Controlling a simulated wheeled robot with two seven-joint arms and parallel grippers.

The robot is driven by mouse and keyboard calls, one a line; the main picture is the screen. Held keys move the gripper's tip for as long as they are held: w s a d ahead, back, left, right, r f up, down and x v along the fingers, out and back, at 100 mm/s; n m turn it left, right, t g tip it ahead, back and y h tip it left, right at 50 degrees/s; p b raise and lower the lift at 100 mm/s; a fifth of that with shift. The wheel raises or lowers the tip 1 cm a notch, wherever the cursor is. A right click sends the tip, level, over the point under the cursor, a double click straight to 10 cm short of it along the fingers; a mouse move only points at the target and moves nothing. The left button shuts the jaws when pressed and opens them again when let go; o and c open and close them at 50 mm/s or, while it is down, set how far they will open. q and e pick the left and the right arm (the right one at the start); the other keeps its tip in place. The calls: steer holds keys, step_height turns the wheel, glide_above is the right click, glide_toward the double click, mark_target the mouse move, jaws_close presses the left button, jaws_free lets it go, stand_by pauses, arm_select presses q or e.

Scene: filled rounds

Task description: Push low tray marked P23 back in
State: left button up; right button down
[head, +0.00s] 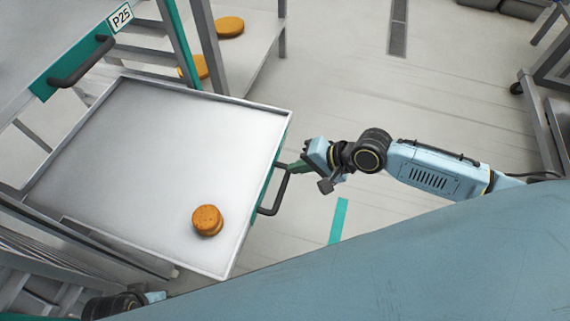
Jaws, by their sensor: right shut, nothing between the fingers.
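A low metal tray (130,130) is pulled out of its rack, with a teal front and a dark bar handle (275,197) on its right side. Its own label does not show, so I cannot read P23 on it. A round orange-brown piece (207,220), perhaps a stack, sits on it near the front corner. My right gripper (295,166) is shut and empty at the tray's front, by the upper end of the handle. I cannot tell whether it touches. Part of my left arm shows at the bottom left; its gripper is out of view.
A higher tray marked P25 (121,17) with a dark handle (82,62) is at the upper left. Orange rounds (229,27) lie on a pale shelf behind. Metal rack posts flank the tray. The floor (430,100) right of it is open, with a teal strip (339,220).

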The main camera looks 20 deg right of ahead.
mark_target(273, 165)
arm_select(q)
steer(key=shift+w+d+r+b, duration=0.1)
steer(key=shift+d+r+b, duration=0.15)
steer(key=shift+r, duration=0.45)
steer(key=shift+d+r+b, duration=0.15)
steer(key=shift+d+r, duration=0.2)
steer(key=shift+r, duration=0.35)
arm_select(e)
steer(key=shift+w+a+r, duration=0.1)
steer(key=shift+w+a, duration=0.45)
steer(key=shift+a, duration=0.2)
steer(key=shift+w+a, duration=0.55)
steer(key=shift+a, duration=0.15)
